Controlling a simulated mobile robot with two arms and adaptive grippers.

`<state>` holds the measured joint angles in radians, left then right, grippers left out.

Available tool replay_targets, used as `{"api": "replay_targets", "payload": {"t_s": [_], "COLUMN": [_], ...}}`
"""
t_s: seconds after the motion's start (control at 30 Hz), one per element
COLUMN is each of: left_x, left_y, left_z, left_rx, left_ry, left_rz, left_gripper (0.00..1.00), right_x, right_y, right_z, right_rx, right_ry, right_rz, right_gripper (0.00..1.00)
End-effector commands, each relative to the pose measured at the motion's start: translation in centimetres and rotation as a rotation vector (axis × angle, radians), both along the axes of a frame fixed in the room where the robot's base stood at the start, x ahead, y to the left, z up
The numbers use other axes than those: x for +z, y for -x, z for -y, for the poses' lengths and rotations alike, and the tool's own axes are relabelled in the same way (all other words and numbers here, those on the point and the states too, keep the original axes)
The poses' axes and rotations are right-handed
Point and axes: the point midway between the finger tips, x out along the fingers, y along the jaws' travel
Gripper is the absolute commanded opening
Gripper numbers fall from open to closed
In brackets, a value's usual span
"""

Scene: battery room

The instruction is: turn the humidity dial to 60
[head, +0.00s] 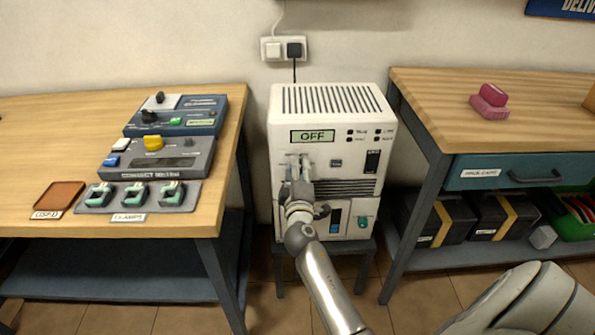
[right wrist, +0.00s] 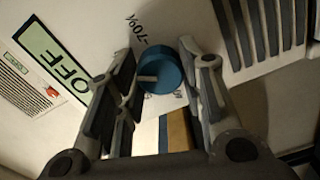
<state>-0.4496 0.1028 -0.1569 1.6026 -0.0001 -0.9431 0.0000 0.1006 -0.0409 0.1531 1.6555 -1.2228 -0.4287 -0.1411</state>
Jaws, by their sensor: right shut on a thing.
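The white humidity unit (head: 325,102) stands between two tables, with a lit green display reading OFF (head: 313,136); the display also shows tilted in the right wrist view (right wrist: 52,58). The humidity dial (right wrist: 160,72) is a round blue knob with a pale pointer line, beside a printed 70% mark (right wrist: 142,32). Other marks by the dial are partly hidden, so the exact setting cannot be read. My right gripper (head: 297,165) is at the unit's front below the display, its fingers shut on either side of the dial. The dial is hidden in the head view. My left gripper is not in view.
A left table (head: 50,130) holds a control box and a tray of clamps. A right table (head: 430,85) holds a pink block (head: 489,100). A wall socket (head: 283,49) with a black plug is above the unit. Dark vents lie beside the dial.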

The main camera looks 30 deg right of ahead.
Motion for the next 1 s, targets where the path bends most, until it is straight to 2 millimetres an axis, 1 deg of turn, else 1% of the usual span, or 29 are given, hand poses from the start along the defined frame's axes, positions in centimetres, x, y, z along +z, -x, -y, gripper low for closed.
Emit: {"api": "replay_targets", "payload": {"t_s": [0.3, 0.33, 0.5, 0.73, 0.83, 0.93, 1.0], "left_x": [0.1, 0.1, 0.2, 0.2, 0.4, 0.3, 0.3], "left_y": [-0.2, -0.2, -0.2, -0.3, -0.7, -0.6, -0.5], "left_z": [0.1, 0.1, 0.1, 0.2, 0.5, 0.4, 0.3], "left_rx": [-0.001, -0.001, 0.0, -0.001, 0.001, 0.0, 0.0], "left_ry": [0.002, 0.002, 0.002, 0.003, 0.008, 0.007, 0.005], "left_rz": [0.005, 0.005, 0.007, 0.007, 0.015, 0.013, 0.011], "left_gripper": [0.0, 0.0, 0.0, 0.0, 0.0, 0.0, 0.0], "right_x": [0.2, 0.2, 0.1, 0.0, 0.0, -0.1, -0.1], "right_y": [-0.1, -0.1, -0.1, 0.0, 0.1, 0.9, 1.9], "right_z": [-0.1, -0.1, -0.1, -0.1, -0.2, -0.7, -1.2], "right_rx": [0.004, 0.004, 0.003, 0.002, 0.001, 0.002, 0.003], "right_ry": [0.002, 0.002, 0.0, -0.001, -0.001, -0.002, -0.003], "right_rz": [0.003, 0.003, 0.002, 0.001, 0.001, -0.001, -0.001], "right_gripper": [0.12, 0.37, 0.58, 0.58, 0.58, 0.58, 0.58]}}
